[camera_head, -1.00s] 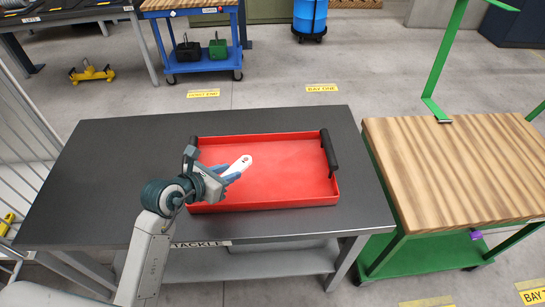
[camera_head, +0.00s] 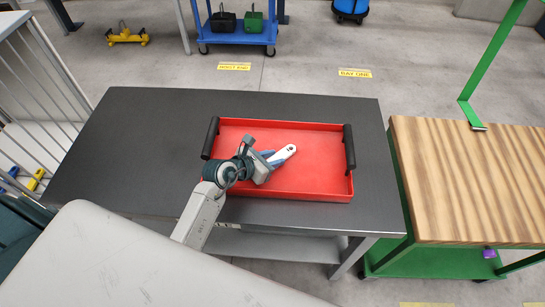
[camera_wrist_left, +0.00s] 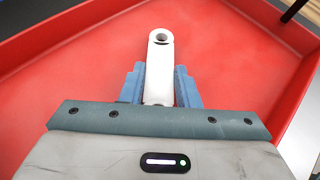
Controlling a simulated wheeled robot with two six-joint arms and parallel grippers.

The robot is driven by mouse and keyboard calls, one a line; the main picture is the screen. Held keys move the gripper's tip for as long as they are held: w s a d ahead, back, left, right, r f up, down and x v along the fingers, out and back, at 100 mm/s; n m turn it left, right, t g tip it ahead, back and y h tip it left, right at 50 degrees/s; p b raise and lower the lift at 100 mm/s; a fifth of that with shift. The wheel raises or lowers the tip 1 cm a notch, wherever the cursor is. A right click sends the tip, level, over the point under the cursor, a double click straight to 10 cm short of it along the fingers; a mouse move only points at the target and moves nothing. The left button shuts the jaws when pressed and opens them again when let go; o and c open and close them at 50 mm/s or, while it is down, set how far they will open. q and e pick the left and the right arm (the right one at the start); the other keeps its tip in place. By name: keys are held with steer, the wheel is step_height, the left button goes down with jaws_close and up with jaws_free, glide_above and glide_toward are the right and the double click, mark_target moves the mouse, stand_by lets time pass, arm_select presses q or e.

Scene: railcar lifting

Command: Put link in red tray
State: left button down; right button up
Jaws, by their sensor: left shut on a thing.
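The white link (camera_head: 283,155) is a flat bar with a hole at its end. My left gripper (camera_head: 268,158) is shut on it, over the red tray (camera_head: 325,160). In the left wrist view the link (camera_wrist_left: 159,65) sticks out between the two blue fingers of the left gripper (camera_wrist_left: 160,88), with the tray floor (camera_wrist_left: 225,70) behind it. I cannot tell whether the link touches the tray floor. The tray has black handles at both ends and lies on the dark table. My right gripper is not in view.
The dark table (camera_head: 120,150) is bare left of the tray. A green cart (camera_head: 430,262) with a wooden top stands at the right, with a green post. A blue trolley (camera_head: 238,37) with two boxes stands behind. A white barred rack is at the left.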

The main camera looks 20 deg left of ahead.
arm_select(q)
steer(key=c, duration=1.1)
jaws_free()
steer(key=shift+f, duration=0.15)
steer(key=shift+r, duration=0.2)
steer(key=shift+s+a+r, duration=0.1)
steer(key=shift+s+a, duration=0.1)
steer(key=shift+s, duration=0.1)
steer(key=b+v, duration=0.1)
steer(key=v, duration=0.8)
steer(key=shift+s+a+r, duration=0.1)
steer(key=shift+s, duration=0.2)
steer(key=shift+b+v, duration=0.3)
steer(key=shift+v, duration=0.55)
